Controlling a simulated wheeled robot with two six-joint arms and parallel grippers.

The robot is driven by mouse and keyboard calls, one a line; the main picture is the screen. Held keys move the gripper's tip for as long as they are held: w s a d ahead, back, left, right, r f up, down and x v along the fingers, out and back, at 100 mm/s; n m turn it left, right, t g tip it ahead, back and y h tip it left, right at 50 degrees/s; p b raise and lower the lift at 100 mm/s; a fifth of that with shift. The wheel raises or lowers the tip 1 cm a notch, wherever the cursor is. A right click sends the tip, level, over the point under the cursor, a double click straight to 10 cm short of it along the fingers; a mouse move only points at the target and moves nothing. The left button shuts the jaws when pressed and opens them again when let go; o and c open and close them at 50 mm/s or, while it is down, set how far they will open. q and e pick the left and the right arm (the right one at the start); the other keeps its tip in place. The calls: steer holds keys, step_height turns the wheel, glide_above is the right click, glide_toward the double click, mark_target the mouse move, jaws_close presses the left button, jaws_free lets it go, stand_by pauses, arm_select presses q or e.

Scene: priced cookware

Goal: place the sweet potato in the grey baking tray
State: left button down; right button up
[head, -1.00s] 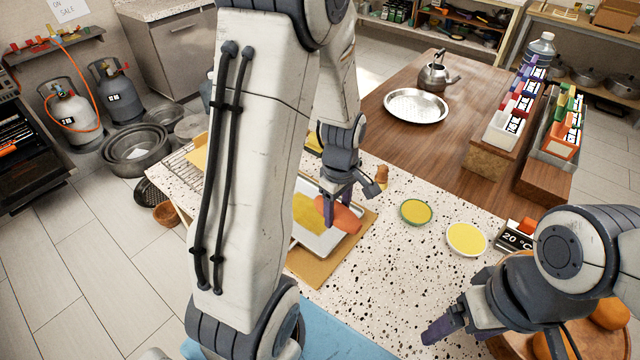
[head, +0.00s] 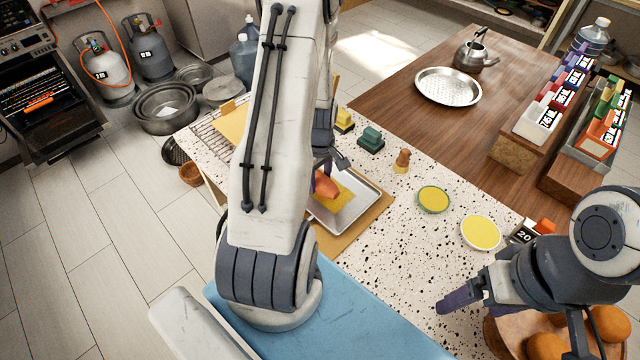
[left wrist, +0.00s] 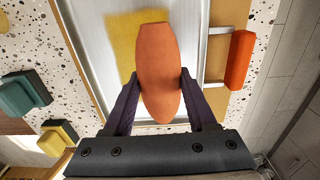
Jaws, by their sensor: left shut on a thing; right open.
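The orange-brown sweet potato (head: 326,187) is between the purple fingers of my left gripper (head: 322,172). The left wrist view shows the sweet potato (left wrist: 159,75) gripped from both sides, its long axis pointing away from the gripper. It is over the grey baking tray (head: 345,222), which has a yellow patch on its floor. The tray (left wrist: 88,28) also shows beneath it in the left wrist view. I cannot tell whether the sweet potato touches the tray. My left arm hides part of the tray. My right gripper (head: 462,300) is open and empty above the speckled counter at the right.
The tray lies on a brown board (head: 380,208). Green (head: 371,140) and yellow (head: 344,120) blocks and a small brown figure (head: 402,161) stand behind it. Two yellow discs (head: 433,199) (head: 481,232) lie to the right. An orange handle (left wrist: 240,60) is beside the tray.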

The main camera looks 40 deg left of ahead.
mark_target(320, 187)
arm_select(q)
step_height(320, 187, down, 3)
steer(key=shift+p, duration=0.5)
steer(key=shift+f, duration=0.15)
steer(key=shift+f, duration=0.2)
steer(key=shift+c, duration=1)
jaws_free()
steer(key=shift+r, duration=0.1)
